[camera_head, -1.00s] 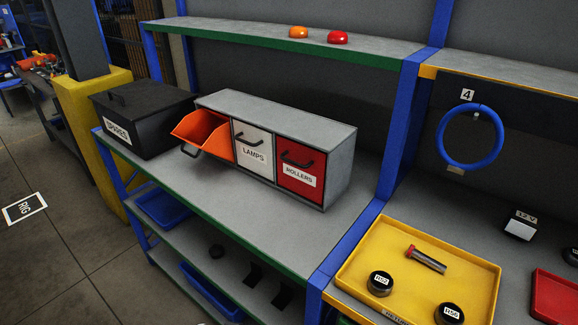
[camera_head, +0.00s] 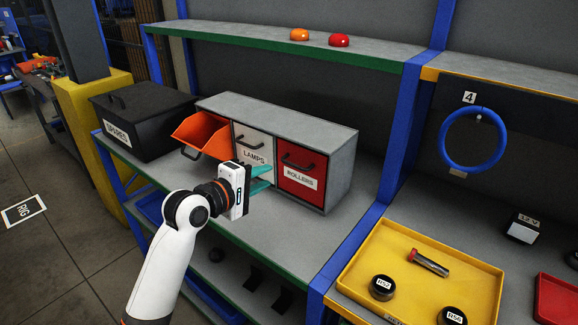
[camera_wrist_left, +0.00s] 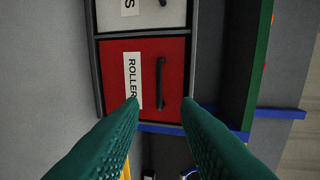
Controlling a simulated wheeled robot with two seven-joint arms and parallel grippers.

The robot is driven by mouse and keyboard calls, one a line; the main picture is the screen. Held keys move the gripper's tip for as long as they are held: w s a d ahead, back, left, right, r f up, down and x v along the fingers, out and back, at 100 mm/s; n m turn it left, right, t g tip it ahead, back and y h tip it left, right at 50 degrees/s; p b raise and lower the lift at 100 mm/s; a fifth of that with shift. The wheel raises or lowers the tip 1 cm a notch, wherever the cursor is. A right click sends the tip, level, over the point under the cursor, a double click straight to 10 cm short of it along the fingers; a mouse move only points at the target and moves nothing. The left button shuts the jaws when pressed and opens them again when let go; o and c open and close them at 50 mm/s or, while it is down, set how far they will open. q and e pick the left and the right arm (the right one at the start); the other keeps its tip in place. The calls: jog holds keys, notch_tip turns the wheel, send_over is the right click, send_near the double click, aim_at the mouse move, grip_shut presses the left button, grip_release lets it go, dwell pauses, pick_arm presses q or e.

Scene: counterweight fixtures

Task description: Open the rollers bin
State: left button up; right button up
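The red rollers bin (camera_head: 302,172) is the rightmost of three bins in a grey cabinet (camera_head: 335,150). Its front is closed flush and has a black handle (camera_head: 298,164) above a white ROLLERS label. In the left wrist view the red front (camera_wrist_left: 175,80) and its black handle (camera_wrist_left: 159,83) show beyond my fingertips. My left gripper (camera_head: 265,177) is open and empty, with teal fingers, in front of the lamps bin and just left of the rollers front. In the left wrist view the fingers (camera_wrist_left: 161,100) stand apart, clear of the handle. My right gripper is out of view.
The white lamps bin (camera_head: 245,139) is closed and partly hidden by my gripper. The orange bin (camera_head: 205,136) left of it is tilted open. A black spares box (camera_head: 150,112) stands further left. A yellow tray (camera_head: 440,290) lies at right. The grey bench (camera_head: 310,230) before the cabinet is clear.

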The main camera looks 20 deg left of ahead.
aim_at(292, 165)
pick_arm(q)
jog(key=p+x, duration=0.1)
jog(key=x, duration=0.9)
jog(key=shift+w+d+f, duration=0.1)
jog(key=shift+w, duration=0.1)
grip_shut()
